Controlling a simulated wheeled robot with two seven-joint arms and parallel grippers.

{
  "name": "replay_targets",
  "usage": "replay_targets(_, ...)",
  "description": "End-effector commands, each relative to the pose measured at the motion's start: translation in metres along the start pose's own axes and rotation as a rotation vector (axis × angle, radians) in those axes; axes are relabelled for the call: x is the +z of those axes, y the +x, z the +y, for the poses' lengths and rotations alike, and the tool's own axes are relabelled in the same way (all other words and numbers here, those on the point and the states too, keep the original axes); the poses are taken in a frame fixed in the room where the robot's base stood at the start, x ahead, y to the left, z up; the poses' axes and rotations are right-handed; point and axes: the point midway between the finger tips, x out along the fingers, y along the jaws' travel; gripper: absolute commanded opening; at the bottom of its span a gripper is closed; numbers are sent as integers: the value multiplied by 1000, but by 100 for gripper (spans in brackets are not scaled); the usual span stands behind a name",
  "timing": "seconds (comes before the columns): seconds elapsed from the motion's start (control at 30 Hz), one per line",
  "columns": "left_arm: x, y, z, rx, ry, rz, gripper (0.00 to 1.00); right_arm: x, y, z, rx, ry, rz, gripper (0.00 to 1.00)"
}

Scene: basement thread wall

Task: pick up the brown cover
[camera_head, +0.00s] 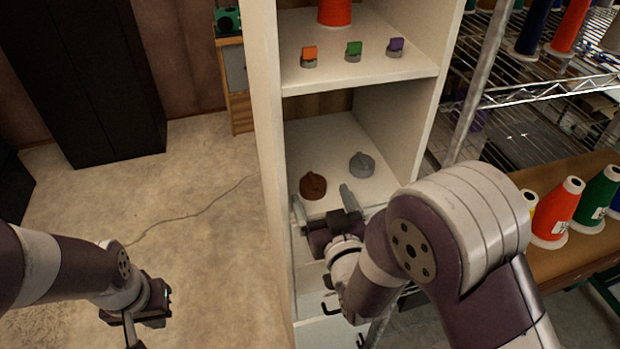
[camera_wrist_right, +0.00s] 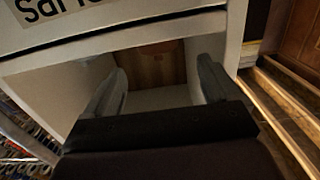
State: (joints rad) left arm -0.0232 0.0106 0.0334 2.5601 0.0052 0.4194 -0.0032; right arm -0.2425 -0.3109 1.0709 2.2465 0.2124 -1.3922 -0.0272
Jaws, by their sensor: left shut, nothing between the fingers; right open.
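The brown cover (camera_head: 312,186), a round lid with a raised knob, sits on the lower open shelf of the white cabinet (camera_head: 267,120), left of a similar grey cover (camera_head: 362,165). My right gripper (camera_head: 323,200) is open and empty at the front of that shelf. Its fingers point inward, just in front of the brown cover and apart from it. My left gripper (camera_head: 131,334) is shut and empty, low over the floor at the left, far from the cover.
The shelf above holds small orange (camera_head: 309,56), green (camera_head: 353,51) and purple (camera_head: 396,47) topped pieces and a red cone (camera_head: 335,11). Cabinet walls bound the compartment. A wire rack (camera_head: 540,92) and a table with thread cones (camera_head: 557,213) stand right.

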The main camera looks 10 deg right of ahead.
Motion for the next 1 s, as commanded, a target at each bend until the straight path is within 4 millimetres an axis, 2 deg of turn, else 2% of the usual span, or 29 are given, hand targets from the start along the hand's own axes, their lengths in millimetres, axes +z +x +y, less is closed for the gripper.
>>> replay_targets(0.1, -1, -6, 0, 0, 0, 0, 0, -2, 24, 0, 1, -1, -2, 89)
replay_targets(0.27, -1, -12, 0, 0, 0, 0, 0, -2, 42, 0, 0, -1, -4, 89)
replay_targets(0.4, -3, -26, 0, 0, 0, 0, 0, -2, 69, -2, 0, -2, -5, 89)
replay_targets(0.5, -3, -27, 0, 0, 0, 0, 0, 1, 84, -2, 0, -1, -5, 89)
replay_targets(0.77, -3, -26, 0, 0, 0, 0, 0, 2, 88, -2, -1, -1, -4, 89)
replay_targets(0.8, -3, -26, 0, 0, 0, 0, 0, 2, 88, -2, -1, -1, -3, 76)
replay_targets(0.93, -3, -26, 0, 0, 0, 0, 0, 2, 88, -2, -1, -1, -4, 34)
replay_targets(1.0, -3, -26, 0, 0, 0, 0, 0, 2, 88, -2, -1, -1, -4, 34)
